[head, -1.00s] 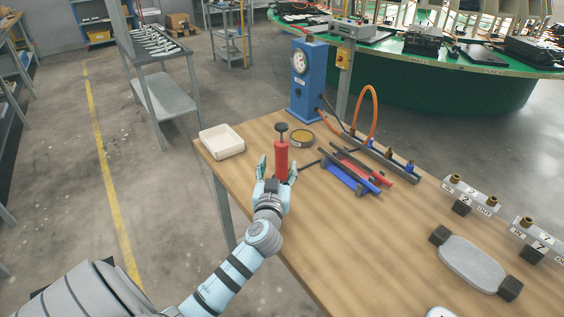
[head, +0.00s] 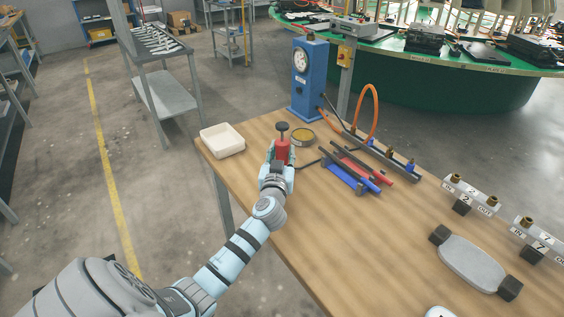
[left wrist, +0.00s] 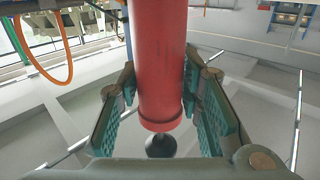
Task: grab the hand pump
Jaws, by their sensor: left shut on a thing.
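The hand pump (head: 282,151) is a red cylinder with a black knob on top, upright at the left part of the wooden table. My left gripper (head: 279,160) is shut on its red body, and the gripper hides the pump's lower part in the head view. In the left wrist view the red pump (left wrist: 158,70) runs between the two green-padded fingers, with the black knob at the lower end of the picture. I cannot tell whether its base touches the table. My right gripper is not in view.
Blue and red bars (head: 352,172) lie to the right. A blue gauge stand (head: 308,80) rises at the back. The table's front middle is clear.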

